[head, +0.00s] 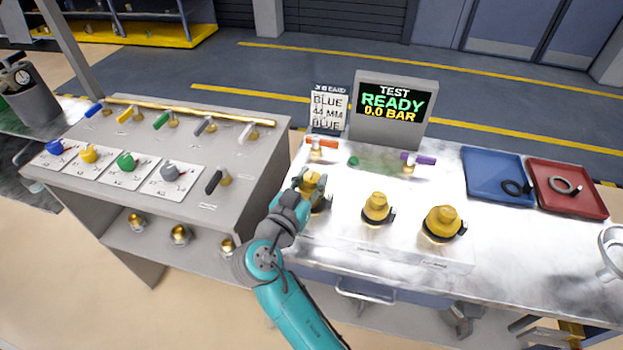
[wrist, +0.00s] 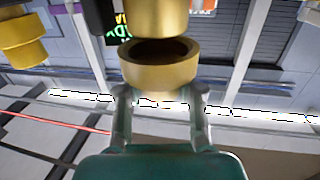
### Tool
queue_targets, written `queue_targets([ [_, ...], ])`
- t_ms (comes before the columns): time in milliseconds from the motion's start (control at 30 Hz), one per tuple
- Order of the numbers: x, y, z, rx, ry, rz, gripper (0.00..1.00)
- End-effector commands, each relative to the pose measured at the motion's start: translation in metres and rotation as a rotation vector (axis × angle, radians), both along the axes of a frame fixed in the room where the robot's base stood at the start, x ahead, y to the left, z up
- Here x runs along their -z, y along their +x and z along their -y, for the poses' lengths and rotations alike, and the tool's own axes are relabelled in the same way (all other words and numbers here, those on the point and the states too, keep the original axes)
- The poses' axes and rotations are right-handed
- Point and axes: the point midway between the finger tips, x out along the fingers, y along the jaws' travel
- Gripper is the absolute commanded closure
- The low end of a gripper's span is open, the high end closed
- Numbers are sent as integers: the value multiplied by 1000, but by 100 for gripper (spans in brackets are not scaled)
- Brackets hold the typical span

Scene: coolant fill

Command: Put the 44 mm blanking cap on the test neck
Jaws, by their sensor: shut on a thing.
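My gripper (head: 309,190) is at the leftmost of the brass-yellow fittings on the bench. In the wrist view my gripper (wrist: 160,100) is shut on a brass cap (wrist: 160,76) with a dark round opening. A second brass cylinder (wrist: 157,15) lines up with that opening; I cannot tell whether they touch. The held cap (head: 313,180) shows only partly in the head view. Two more brass-yellow fittings, a middle one (head: 377,207) and a larger one (head: 442,222), stand to the right. I cannot tell which piece is the test neck.
A screen (head: 393,104) reads TEST READY 0.0 BAR, beside a job card (head: 329,110) reading BLUE, 44 MM, BLUE. Orange (head: 322,143) and purple (head: 418,158) levers stand behind the fittings. Blue (head: 483,163) and red (head: 552,180) trays hold rings at right.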

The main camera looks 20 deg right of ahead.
Motion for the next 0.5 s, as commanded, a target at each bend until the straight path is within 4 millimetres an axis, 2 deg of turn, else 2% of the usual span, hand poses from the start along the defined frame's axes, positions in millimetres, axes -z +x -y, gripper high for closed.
queue_targets([
  [500, 10, 0, 0, 0, -1, -1, 93],
])
